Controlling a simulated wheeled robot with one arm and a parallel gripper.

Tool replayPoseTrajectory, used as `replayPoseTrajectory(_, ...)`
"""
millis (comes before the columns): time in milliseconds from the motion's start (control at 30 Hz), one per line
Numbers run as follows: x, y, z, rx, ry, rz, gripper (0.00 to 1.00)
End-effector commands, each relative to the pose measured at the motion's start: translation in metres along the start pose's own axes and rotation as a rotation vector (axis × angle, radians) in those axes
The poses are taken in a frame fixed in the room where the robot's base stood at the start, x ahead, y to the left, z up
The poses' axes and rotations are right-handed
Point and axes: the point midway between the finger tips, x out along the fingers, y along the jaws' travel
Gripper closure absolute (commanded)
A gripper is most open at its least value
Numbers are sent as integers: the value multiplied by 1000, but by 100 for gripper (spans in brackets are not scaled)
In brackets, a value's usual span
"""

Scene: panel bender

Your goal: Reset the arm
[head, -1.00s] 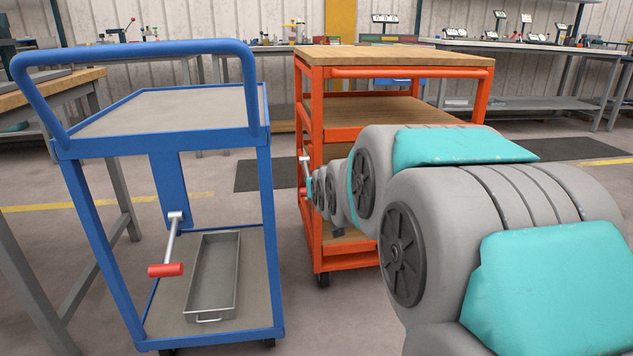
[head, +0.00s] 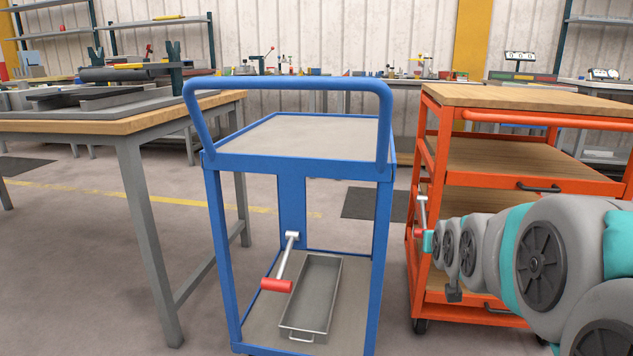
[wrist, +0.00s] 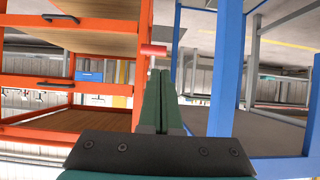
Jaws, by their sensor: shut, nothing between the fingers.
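My gripper (wrist: 160,100) shows in the wrist view with its two dark green fingers together, with nothing between them. My grey and teal arm (head: 540,255) reaches in from the right of the head view, in front of the orange cart (head: 540,115). Its far end is by a lever with a red grip (head: 419,231) at the orange cart's left side; the fingers cannot be made out there. In the wrist view, a red grip (wrist: 153,50) shows just past the fingertips; I cannot tell whether they touch.
A blue cart (head: 300,160) stands left of the orange cart, with a red-handled lever (head: 277,285) and a metal tray (head: 312,292) on its lower shelf. A wooden-topped workbench (head: 100,125) is at the left. Open floor shows between the carts.

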Motion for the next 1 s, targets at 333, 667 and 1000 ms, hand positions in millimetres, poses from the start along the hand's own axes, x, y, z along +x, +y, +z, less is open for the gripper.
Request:
replayPoseTrajectory(333,-131,-52,136,-105,-608,-89,100)
replayPoseTrajectory(667,-284,-49,229,-227,-1108,-119,100)
replayPoseTrajectory(1000,-312,-44,244,-249,-1197,-120,100)
